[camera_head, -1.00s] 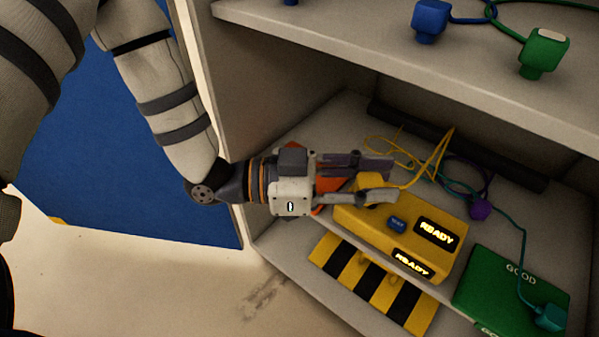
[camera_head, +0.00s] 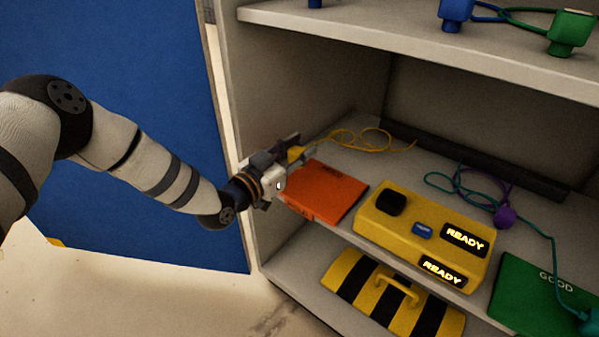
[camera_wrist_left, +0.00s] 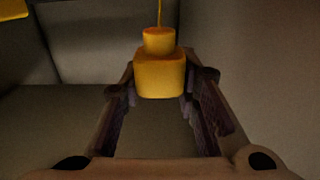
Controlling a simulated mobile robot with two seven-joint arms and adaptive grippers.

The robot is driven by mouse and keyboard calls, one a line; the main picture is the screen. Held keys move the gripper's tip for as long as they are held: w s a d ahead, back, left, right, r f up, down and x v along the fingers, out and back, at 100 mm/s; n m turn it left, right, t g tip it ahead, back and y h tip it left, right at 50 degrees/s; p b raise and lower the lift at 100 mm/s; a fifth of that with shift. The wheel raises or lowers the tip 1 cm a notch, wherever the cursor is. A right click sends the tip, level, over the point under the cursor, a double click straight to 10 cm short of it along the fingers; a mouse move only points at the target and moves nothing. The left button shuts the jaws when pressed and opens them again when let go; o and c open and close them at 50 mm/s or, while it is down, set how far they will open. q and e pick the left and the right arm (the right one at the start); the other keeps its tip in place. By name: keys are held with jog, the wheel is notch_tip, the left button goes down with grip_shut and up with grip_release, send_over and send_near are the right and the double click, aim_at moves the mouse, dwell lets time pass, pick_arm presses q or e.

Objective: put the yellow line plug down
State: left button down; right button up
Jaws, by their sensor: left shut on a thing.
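The yellow line plug (camera_wrist_left: 160,76) is between the two fingers of my left gripper (camera_head: 296,147), which is shut on it. In the left wrist view the plug's cord rises from its narrower end. In the head view only a small yellow part of the plug shows between the fingers. The gripper is near the left wall of the shelf compartment, just behind an orange pad (camera_head: 328,190). The yellow cord (camera_head: 362,139) lies in loops to the right of the gripper, toward the back. My right gripper is not in view.
A yellow box (camera_head: 400,229) with a black socket, a blue button and READY labels stands right of the orange pad. A green GOOD pad (camera_head: 530,290), a purple plug (camera_head: 504,216) and a teal cord lie farther right. The upper shelf (camera_head: 420,55) overhangs the compartment.

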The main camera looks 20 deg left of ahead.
pick_arm(q)
jog(key=shift+w+a+f+b, duration=0.25)
jog(key=shift+w+f, duration=0.35)
jog(key=shift+f, duration=0.3)
jog(key=shift+f+b, duration=0.65)
jog(key=shift+f, duration=0.95)
jog(key=c, duration=1.2)
grip_release()
jog(key=shift+c, duration=0.2)
jog(key=shift+r, duration=0.3)
jog(key=p+v, duration=0.3)
jog(key=v, duration=0.9)
jog(key=shift+p, duration=0.3)
jog(key=shift+f, duration=0.1)
